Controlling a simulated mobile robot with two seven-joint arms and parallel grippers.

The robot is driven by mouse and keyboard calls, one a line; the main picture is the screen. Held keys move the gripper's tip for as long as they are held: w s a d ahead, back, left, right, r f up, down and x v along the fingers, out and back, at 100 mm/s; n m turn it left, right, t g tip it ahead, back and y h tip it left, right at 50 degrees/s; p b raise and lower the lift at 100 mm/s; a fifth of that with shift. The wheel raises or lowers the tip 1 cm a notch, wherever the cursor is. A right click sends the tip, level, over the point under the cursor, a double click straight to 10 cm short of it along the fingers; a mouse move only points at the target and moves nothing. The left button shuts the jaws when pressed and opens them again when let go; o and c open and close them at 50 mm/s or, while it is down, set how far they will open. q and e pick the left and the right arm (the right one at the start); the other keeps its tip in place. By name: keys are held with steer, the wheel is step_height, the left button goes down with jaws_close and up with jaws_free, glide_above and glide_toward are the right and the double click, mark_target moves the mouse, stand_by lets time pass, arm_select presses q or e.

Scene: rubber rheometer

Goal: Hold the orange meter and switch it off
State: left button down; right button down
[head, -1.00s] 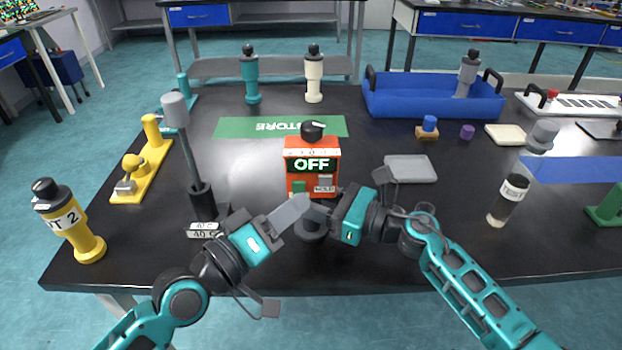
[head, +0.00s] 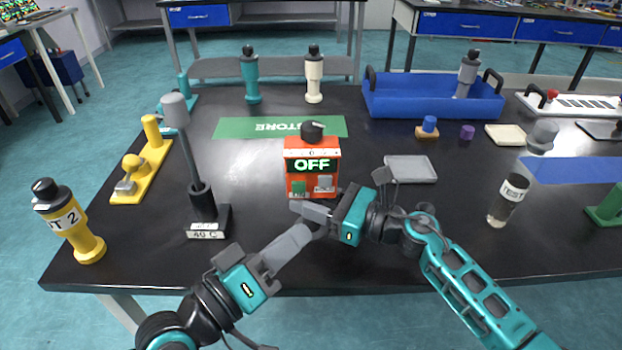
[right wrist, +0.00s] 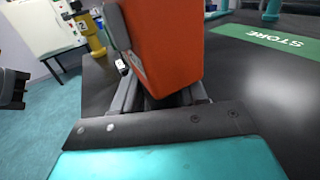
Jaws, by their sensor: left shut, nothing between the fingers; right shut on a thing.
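The orange meter (head: 312,168) stands upright at the table's middle with a black knob (head: 312,131) on top. Its display reads OFF, above a green button (head: 299,188) and a grey HOLD button (head: 324,184). My right gripper (head: 305,209) is shut on the meter's lower part; in the right wrist view its fingers (right wrist: 165,95) flank the orange body (right wrist: 160,45). My left gripper (head: 306,232) is shut and empty, below and in front of the meter, apart from its buttons. The meter's base is hidden behind my right gripper.
A green STORE mat (head: 235,127) lies bare behind the meter. A grey stand with a 40 C label (head: 206,230) is to the left, a grey tray (head: 410,169) to the right. A TEST vial (head: 507,203) stands further right. A blue bin (head: 430,103) is at the back.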

steer(key=c, duration=0.5)
jaws_free()
